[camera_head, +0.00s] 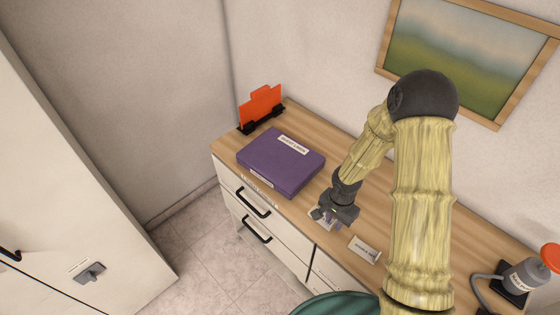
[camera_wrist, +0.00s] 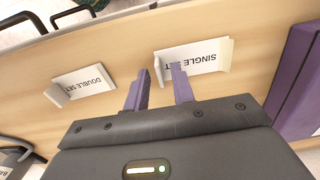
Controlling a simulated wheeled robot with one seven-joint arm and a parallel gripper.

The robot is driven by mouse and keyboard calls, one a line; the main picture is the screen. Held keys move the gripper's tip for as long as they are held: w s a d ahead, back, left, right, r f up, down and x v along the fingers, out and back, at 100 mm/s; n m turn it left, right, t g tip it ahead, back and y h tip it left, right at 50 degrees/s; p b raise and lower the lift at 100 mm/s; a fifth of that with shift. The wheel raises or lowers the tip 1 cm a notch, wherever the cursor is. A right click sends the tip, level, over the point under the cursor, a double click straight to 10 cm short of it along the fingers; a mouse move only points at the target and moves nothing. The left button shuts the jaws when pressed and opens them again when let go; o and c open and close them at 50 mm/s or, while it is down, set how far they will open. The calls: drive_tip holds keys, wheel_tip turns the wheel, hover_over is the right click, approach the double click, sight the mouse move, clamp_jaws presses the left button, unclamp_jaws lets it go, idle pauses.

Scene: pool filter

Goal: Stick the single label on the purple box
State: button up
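The purple box (camera_head: 272,165) lies flat on the wooden cabinet top, with a white label on its lid and another on its front side. Its edge shows at the right of the wrist view (camera_wrist: 292,85). The white "SINGLE" label (camera_wrist: 198,58), with a bent-up flap at its right end, lies on the wood just beyond my fingertips; in the head view my gripper mostly covers it. My gripper (camera_wrist: 159,70) is open and empty, its fingers apart and pointing at the label's left part. In the head view my gripper (camera_head: 325,213) is low over the front of the top, right of the box.
An orange file in a black holder (camera_head: 262,107) stands behind the box. Drawers with black handles (camera_head: 253,203) are below.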

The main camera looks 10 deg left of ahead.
clamp_jaws()
drive_tip(key=shift+s+d+r+p, duration=0.15)
drive_tip(key=shift+d+r+p, duration=0.1)
drive_tip(key=shift+r+p, duration=0.5)
drive_tip(key=shift+s+d+r+p, duration=0.15)
drive_tip(key=shift+r+p, duration=0.25)
drive_tip(key=shift+r, duration=0.6)
idle(0.9)
wheel_tip(320, 180, up, 5)
drive_tip(key=p, duration=0.4)
idle(0.6)
drive_tip(key=w+d+f+n, duration=0.1)
drive_tip(key=d+f+n, duration=0.1)
drive_tip(key=w+d+f+n, duration=0.2)
drive_tip(key=d, duration=0.1)
drive_tip(key=w+d+f+n, duration=0.1)
drive_tip(key=d+f+n, duration=0.1)
drive_tip(key=d, duration=0.1)
drive_tip(key=shift+w+d+f+b, duration=0.25)
drive_tip(key=shift+w+b, duration=0.15)
